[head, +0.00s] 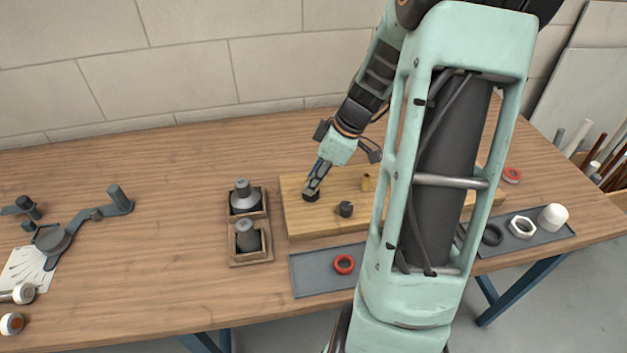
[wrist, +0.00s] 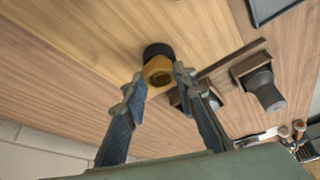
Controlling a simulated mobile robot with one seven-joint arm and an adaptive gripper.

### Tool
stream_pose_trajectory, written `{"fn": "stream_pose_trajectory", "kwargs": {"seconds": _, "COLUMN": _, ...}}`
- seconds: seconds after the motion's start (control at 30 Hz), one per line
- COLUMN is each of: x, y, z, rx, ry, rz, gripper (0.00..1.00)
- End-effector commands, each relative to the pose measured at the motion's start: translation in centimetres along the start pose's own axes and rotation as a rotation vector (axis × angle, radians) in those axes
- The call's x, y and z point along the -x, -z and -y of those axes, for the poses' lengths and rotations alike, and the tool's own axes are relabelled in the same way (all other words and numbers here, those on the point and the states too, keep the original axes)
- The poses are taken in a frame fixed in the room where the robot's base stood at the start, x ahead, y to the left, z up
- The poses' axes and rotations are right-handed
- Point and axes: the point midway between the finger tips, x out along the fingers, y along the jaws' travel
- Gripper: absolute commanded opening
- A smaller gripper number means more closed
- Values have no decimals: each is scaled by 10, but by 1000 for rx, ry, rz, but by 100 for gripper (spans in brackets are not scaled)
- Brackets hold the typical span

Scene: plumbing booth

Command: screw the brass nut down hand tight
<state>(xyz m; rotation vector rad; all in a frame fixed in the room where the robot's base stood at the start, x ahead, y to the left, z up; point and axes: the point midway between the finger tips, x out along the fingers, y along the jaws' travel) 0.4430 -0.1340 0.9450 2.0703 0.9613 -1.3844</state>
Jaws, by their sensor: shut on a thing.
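The brass nut (wrist: 158,71) sits at the end of a short black fitting (wrist: 157,51) in the wrist view. My gripper (wrist: 161,82) is shut on the nut, with one finger at each side of it. In the head view my gripper (head: 312,187) points down at the left part of a wooden board (head: 300,226), over the black fitting's base (head: 311,197). The nut is hidden by the fingers there. I cannot tell how far down the nut sits on its thread.
A dark fitting (head: 345,209) and a small brass piece (head: 365,183) stand on the board close by. Wooden holders with grey fittings (head: 247,236) stand left of it. A grey mat (head: 312,272) with a red ring (head: 344,264) lies in front.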

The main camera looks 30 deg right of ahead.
Motion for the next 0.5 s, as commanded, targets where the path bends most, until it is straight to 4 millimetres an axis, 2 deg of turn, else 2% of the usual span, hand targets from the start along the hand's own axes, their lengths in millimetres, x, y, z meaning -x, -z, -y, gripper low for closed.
{"fn": "stream_pose_trajectory", "kwargs": {"seconds": 0.5, "x": -1, "y": 0, "z": 0, "rx": -122, "ry": -55, "rz": 0, "gripper": 1}}
